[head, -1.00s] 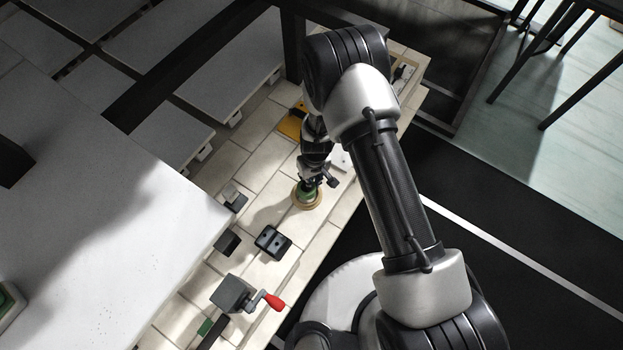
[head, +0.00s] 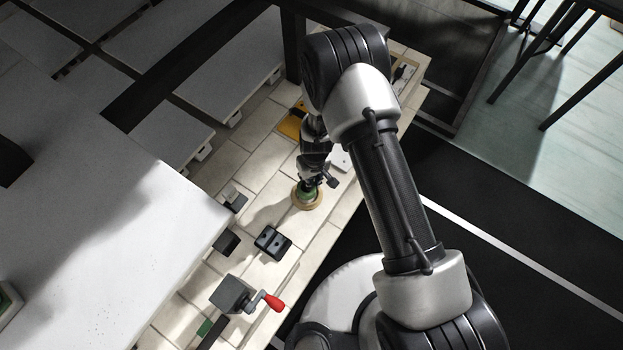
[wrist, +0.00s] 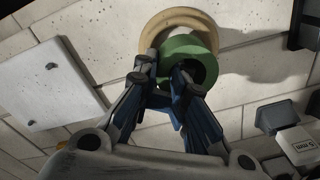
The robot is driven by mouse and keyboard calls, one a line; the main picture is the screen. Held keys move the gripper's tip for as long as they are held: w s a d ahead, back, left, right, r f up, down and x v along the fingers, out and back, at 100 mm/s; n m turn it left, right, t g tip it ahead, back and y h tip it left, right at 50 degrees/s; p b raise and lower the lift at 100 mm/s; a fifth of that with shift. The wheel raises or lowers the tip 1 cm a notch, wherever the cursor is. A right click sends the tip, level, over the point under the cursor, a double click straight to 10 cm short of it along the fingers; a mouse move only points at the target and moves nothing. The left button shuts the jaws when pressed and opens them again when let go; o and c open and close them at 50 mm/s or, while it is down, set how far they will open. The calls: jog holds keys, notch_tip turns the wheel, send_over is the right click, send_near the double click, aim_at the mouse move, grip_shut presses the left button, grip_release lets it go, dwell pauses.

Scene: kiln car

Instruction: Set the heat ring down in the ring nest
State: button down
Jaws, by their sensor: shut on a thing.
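The heat ring, a green ring, (wrist: 203,48) is between the fingers of my gripper (wrist: 168,74) in the wrist view. My gripper is shut on it. A tan round ring, which I take for the ring nest, (wrist: 152,30) lies on the pale bricks just beyond and partly behind the green ring. In the head view the green ring (head: 307,191) shows over the tan ring nest (head: 304,205), under my gripper (head: 312,181). The green ring hides part of the nest. I cannot tell whether the two touch.
A white plate (wrist: 53,82) lies left of the nest in the wrist view. A small tagged block (wrist: 297,145) is at lower right. In the head view a black two-hole block (head: 272,243) and a grey box with a red handle (head: 273,302) stand nearer. A large white slab (head: 110,230) fills the left.

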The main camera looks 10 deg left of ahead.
jog(key=shift+f+b, duration=0.9)
jog(key=shift+f, duration=0.1)
jog(key=shift+r, duration=0.15)
jog(key=shift+r+p, duration=0.5)
jog(key=shift+r, duration=0.2)
jog(key=shift+f+b, duration=0.9)
dwell(0.7)
dwell(0.4)
jog(key=c, duration=1.3)
grip_release()
jog(key=shift+r, duration=0.15)
jog(key=r, duration=1.1)
jog(key=shift+s+d+r, duration=0.1)
jog(key=shift+d+r, duration=0.2)
jog(key=shift+r, duration=0.1)
